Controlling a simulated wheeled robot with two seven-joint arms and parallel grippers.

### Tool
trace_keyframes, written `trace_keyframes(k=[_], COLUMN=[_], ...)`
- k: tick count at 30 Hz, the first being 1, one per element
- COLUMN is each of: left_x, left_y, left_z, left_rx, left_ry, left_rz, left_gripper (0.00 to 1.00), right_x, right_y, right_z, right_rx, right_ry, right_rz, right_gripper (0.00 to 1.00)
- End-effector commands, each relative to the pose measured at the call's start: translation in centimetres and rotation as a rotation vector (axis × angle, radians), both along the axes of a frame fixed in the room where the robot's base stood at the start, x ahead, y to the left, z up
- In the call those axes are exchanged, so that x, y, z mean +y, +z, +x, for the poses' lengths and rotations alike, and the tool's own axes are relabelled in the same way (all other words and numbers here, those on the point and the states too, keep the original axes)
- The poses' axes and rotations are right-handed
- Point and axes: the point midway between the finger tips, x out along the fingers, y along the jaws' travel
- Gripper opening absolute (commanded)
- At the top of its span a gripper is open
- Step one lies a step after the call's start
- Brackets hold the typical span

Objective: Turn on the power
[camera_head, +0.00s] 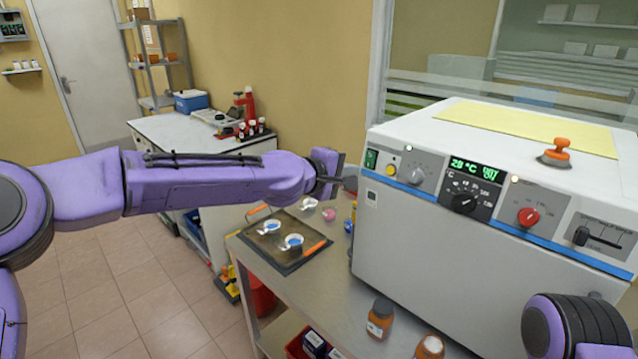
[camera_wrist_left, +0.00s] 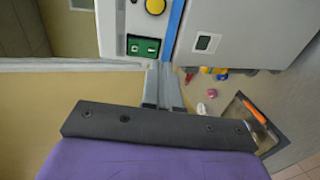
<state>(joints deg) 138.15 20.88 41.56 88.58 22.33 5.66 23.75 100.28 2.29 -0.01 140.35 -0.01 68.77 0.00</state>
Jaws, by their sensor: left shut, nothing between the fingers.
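The white analysis machine (camera_head: 450,230) stands on the metal table at the right. Its green power switch (camera_head: 371,158) is at the left end of the front panel, beside a round yellow button (camera_head: 391,169). In the left wrist view the green switch (camera_wrist_left: 143,46) and the yellow button (camera_wrist_left: 155,6) show above my fingers. My left gripper (camera_head: 350,184) is shut and empty at the machine's left front edge, a little below the switch. In the left wrist view its fingertips (camera_wrist_left: 165,68) look close to the switch; I cannot tell whether they touch the machine. My right gripper is out of view.
A dark tray (camera_head: 282,262) with white dishes lies on the table below my left arm. Brown bottles (camera_head: 380,318) stand before the machine. The panel also has knobs, a red dial (camera_head: 528,217) and a slider. An orange-knobbed part (camera_head: 556,153) sits on top.

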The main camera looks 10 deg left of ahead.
Motion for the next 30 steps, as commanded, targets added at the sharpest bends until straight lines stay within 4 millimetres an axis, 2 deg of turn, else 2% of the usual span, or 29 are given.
trace_keyframes(k=[1, 6, 13, 26, 29, 30], left_x=[0.7, 3.3, 5.7, 5.9, 6.8, 7.6], left_y=[-0.1, 0.3, 0.8, 0.9, 1.3, 0.7], left_z=[-1.1, -4.5, -7.6, -8.2, -7.4, -7.2], left_rx=[-0.004, -0.005, -0.002, -0.003, -0.047, -0.071], left_ry=[-0.002, 0.001, 0.007, 0.002, 0.06, 0.107], left_rz=[-0.001, 0.0, 0.0, 0.004, 0.022, 0.046], left_gripper=[0.0, 0.0, 0.0, 0.0, 0.0, 0.0], right_x=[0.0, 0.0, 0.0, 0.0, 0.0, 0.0], right_y=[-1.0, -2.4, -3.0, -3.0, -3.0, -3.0], right_z=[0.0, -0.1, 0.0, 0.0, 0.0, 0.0], right_rx=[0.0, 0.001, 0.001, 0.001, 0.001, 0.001], right_ry=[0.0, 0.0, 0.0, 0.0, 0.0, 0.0], right_rz=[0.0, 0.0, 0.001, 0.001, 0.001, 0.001], right_gripper=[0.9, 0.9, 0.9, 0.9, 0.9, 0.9])
